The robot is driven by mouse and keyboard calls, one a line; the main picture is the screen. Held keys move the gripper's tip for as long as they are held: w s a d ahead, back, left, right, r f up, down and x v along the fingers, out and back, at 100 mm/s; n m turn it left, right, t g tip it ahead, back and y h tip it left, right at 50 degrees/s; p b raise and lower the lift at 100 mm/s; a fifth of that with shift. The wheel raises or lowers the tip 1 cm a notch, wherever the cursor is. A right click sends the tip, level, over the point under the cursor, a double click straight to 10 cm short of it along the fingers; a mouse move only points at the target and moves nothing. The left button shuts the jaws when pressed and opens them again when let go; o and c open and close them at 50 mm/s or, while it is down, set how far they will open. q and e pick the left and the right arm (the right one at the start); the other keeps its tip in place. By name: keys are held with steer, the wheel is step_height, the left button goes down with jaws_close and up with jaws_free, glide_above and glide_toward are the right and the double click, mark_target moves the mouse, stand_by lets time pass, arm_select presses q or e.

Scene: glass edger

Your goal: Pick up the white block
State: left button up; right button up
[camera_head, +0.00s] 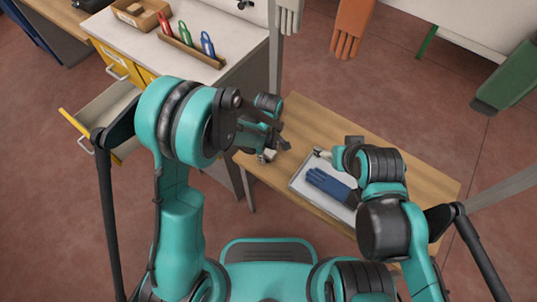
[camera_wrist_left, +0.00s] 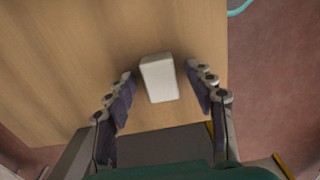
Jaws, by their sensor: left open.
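The white block (camera_wrist_left: 159,78) lies on the wooden table (camera_wrist_left: 60,60) in the left wrist view. My left gripper (camera_wrist_left: 158,84) is open, with one finger on each side of the block and a gap on both sides. In the head view my left gripper (camera_head: 272,152) is over the left part of the table, and I cannot make out the block clearly there. My right gripper (camera_head: 323,154) is over the tray area, partly hidden by its own arm; its jaw state is unclear.
A shallow tray (camera_head: 299,187) with a blue glove (camera_head: 328,184) is on the table under my right arm. A cabinet with an open yellow-fronted drawer (camera_head: 102,110) stands at left. A tool holder (camera_head: 190,45) and an open box (camera_head: 140,12) sit on it.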

arm_select(q)
steer(key=shift+r, duration=0.1)
steer(key=c, duration=1.1)
steer(key=shift+c, duration=0.2)
